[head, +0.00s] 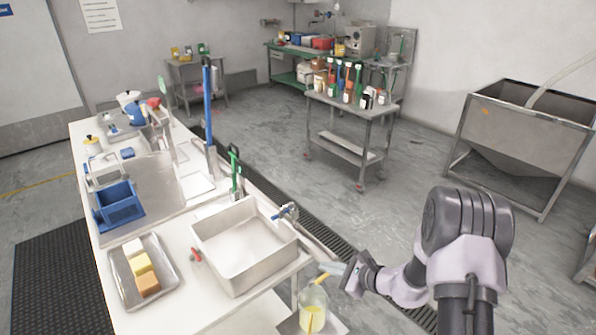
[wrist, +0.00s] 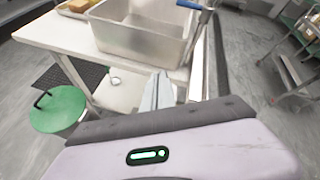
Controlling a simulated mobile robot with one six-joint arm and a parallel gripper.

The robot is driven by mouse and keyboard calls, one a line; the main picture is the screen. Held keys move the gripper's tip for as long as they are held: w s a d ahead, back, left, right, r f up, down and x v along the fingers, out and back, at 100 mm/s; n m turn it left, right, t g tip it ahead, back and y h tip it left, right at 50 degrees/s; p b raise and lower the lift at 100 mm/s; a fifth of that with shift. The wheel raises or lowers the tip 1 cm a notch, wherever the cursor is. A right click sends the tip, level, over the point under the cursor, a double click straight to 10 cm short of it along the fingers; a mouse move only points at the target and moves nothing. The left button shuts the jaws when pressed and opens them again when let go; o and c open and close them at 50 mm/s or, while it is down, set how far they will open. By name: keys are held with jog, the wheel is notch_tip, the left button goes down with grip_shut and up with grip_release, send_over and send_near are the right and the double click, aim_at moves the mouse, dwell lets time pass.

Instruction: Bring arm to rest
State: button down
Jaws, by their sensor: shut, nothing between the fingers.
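My gripper (head: 335,268) is shut and empty. In the head view it points left, just beyond the right front corner of the white table, close above a clear bottle of yellow liquid (head: 313,310). I cannot tell whether it touches the bottle. In the wrist view the closed fingers (wrist: 158,92) point toward the table edge and the metal basin (wrist: 140,35). The arm reaches in from the lower right of the head view.
The white table (head: 205,312) holds the steel basin (head: 243,245), a tray of blocks (head: 165,262) and a blue bin (head: 118,205). A trolley (head: 350,110) and hopper (head: 520,140) stand beyond open floor.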

jog(key=s+a+r+n+g+b, duration=0.2)
jog(key=s+a+r+n, duration=0.2)
jog(key=s+r+n, duration=0.35)
jog(key=s+a+r+n+g+b, duration=0.1)
jog(key=s+a+r+n+g, duration=0.3)
jog(key=s+r, duration=0.55)
jog(key=s+d+r+n+t+h+b, duration=0.1)
jog(key=s+d+r+n+h, duration=0.1)
jog(key=s, duration=0.5)
jog(key=s+d+r+n+t+h+b, duration=0.2)
jog(key=s+d+n+h, duration=0.2)
jog(key=s, duration=0.4)
jog(key=shift+s+d+h, duration=0.2)
jog(key=shift+d+h, duration=0.1)
jog(key=shift+h, duration=0.2)
